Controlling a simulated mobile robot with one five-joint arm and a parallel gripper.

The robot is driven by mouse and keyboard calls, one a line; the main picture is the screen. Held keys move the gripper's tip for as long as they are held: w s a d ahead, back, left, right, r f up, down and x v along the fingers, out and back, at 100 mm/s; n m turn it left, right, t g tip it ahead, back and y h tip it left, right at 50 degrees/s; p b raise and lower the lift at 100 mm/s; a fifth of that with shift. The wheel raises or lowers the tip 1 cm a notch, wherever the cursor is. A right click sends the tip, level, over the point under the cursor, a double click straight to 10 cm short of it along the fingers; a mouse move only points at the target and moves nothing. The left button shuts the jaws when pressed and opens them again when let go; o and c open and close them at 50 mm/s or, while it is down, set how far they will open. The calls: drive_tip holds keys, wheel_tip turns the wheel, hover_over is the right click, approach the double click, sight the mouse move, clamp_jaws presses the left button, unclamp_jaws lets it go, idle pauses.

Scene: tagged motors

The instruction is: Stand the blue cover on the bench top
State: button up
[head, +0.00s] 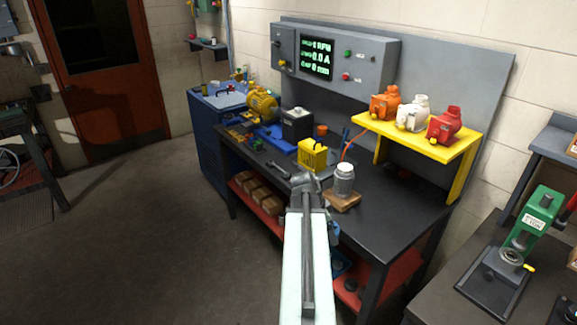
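My arm reaches up from the bottom middle, and its grey end, my gripper (304,182), is over the front edge of the dark bench top (405,208). The fingers are too small and hidden by the arm to tell whether they are open or shut. No blue cover can be made out for certain. A small blue patch (335,228) shows just right of my arm by the bench's front edge, partly hidden. Another blue piece (340,262) lies lower, near the red lower shelf (357,295).
On the bench stand a grey motor with a white top (344,180) on a wooden block, a yellow caddy (312,154) and a black box (297,124). A yellow shelf (460,148) holds orange, white and red motors. Bare bench top shows at right; open floor lies left.

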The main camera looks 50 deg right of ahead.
drive_tip(key=s+d+f+n+b, duration=0.1)
drive_tip(key=s+d, duration=0.4)
drive_tip(key=s+d+f+n+b, duration=0.1)
drive_tip(key=s+d, duration=0.4)
drive_tip(key=d, duration=0.1)
drive_tip(key=s+d+f+n+t+b, duration=0.1)
drive_tip(key=s+d, duration=0.4)
drive_tip(key=d, duration=0.1)
drive_tip(key=shift+s+d+f+n+h+b, duration=0.2)
drive_tip(key=shift+d+f+n+h+b, duration=0.1)
drive_tip(key=shift+f+h, duration=0.1)
drive_tip(key=w+d, duration=0.3)
drive_tip(key=w, duration=0.1)
drive_tip(key=w+d+f+b, duration=0.1)
drive_tip(key=w+d, duration=0.1)
drive_tip(key=w, duration=0.2)
drive_tip(key=w+d, duration=0.3)
drive_tip(key=w, duration=0.1)
drive_tip(key=shift+d+f, duration=0.15)
drive_tip(key=shift+d, duration=0.2)
drive_tip(key=f+b, duration=0.2)
drive_tip(key=b, duration=0.1)
drive_tip(key=w+f+b, duration=0.1)
drive_tip(key=f, duration=0.1)
drive_tip(key=shift+d, duration=0.3)
drive_tip(key=shift+r, duration=0.2)
drive_tip(key=shift+f, duration=0.2)
drive_tip(key=o, duration=1.6)
drive_tip(key=shift+r, duration=0.1)
drive_tip(key=shift+r, duration=0.1)
